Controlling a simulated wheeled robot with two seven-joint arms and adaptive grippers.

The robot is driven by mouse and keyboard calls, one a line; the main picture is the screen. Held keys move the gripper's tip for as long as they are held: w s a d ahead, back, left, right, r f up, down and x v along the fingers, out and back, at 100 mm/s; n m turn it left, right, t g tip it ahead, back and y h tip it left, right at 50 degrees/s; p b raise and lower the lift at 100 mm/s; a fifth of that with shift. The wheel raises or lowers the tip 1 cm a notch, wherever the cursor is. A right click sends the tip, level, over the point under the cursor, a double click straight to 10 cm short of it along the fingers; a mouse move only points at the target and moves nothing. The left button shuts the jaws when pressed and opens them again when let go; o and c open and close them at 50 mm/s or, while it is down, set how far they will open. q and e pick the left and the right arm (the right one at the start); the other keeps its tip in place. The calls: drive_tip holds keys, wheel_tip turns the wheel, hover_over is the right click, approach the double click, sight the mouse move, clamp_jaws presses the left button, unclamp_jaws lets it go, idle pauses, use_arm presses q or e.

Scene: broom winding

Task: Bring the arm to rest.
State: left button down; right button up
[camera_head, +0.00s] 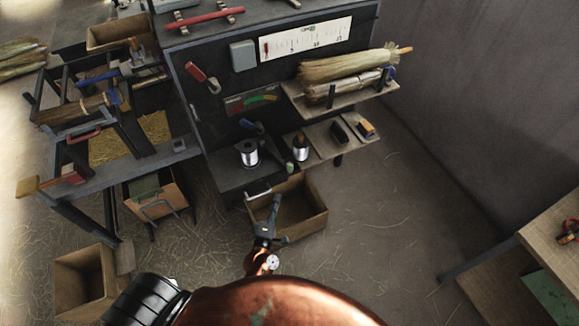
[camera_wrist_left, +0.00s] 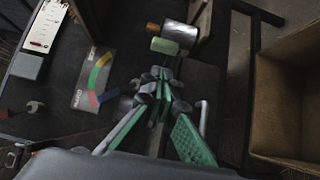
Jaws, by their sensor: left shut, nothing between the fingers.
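My left gripper (camera_head: 275,203) points away from me in the head view, in front of the left part of an open cardboard box (camera_head: 307,208). Its fingers are shut and hold nothing. In the left wrist view, the left gripper (camera_wrist_left: 163,75) shows green finger pads and dark tips that come together. The cardboard box (camera_wrist_left: 285,110) stands to its right there, apart from the fingers. My copper-coloured arm fills the bottom of the head view. My right gripper is in neither view.
A dark workbench shelf holds a wire spool (camera_head: 247,153) and a second spool (camera_head: 300,148). A broom head (camera_head: 345,66) lies on a side shelf. A rack (camera_head: 130,165) stands left, a wooden table (camera_head: 545,245) right. Open straw-strewn floor (camera_head: 390,220) lies between.

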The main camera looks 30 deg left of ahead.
use_arm(q)
drive_tip(key=s+d+f+m+g+h, duration=0.1)
drive_tip(key=s+f+m+g, duration=0.25)
drive_tip(key=s+f, duration=0.5)
drive_tip(key=s+d+f+m+g+h+p, duration=0.15)
drive_tip(key=s+f+m, duration=0.35)
drive_tip(key=f, duration=0.6)
drive_tip(key=s+f+m+g+h, duration=0.2)
drive_tip(key=s+f+m+g, duration=0.15)
drive_tip(key=s+f, duration=0.5)
drive_tip(key=s+a+f+m+g, duration=0.2)
drive_tip(key=s+f+m+g, duration=0.1)
drive_tip(key=s, duration=0.7)
drive_tip(key=s+a+f+m+g, duration=0.2)
drive_tip(key=s+f, duration=0.4)
drive_tip(key=s, duration=0.5)
drive_tip(key=s+a+f+m+g, duration=0.2)
drive_tip(key=s+f+m+g, duration=0.1)
drive_tip(key=s, duration=0.7)
drive_tip(key=shift+s+f+m+g+y+p, duration=0.35)
drive_tip(key=shift+s+f+m+y+p, duration=0.1)
drive_tip(key=shift+f+m, duration=0.5)
